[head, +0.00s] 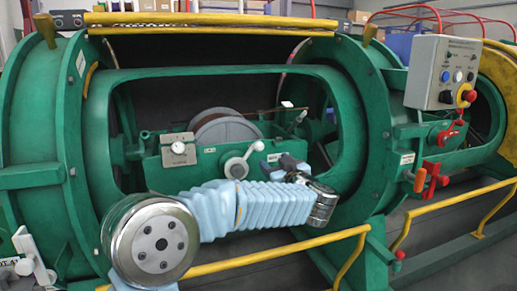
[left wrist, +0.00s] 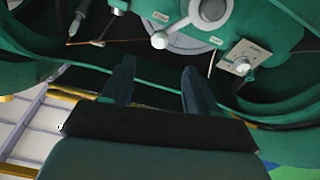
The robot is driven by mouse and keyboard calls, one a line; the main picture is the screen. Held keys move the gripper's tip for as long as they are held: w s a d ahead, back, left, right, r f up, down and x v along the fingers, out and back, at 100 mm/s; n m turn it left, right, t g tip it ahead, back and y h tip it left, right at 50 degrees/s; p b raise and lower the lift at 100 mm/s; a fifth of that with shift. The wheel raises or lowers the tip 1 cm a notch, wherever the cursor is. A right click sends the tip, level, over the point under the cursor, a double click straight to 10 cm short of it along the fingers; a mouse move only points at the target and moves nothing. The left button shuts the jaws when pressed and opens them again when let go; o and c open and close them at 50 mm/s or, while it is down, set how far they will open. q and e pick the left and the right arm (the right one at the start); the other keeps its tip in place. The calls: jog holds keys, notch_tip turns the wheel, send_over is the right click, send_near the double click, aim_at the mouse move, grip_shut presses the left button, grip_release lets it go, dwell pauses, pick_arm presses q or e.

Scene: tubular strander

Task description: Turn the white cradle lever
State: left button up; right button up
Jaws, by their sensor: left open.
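The white cradle lever (head: 237,166) sits on the front of the green cradle (head: 207,165). Its arm points up and to the right and ends in a white ball knob. The lever also shows at the top of the left wrist view (left wrist: 185,26), where the picture is turned over. My left gripper (head: 289,163) is just right of the lever and apart from it. In the left wrist view, the two dark fingers of my left gripper (left wrist: 158,75) are spread with nothing between them, and the knob is beyond the tips. My right gripper is not in view.
A white plate with a knob (head: 178,150) is on the cradle's left. A grey reel (head: 222,131) sits behind the lever. The green frame (head: 347,140) surrounds the opening. Yellow rails (head: 270,253) run in front. A control box (head: 441,73) stands at right.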

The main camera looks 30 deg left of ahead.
aim_at(261, 149)
pick_arm(q)
jog(key=x, duration=1.2)
jog(key=shift+a, duration=0.2)
jog(key=shift+c, duration=0.2)
grip_shut()
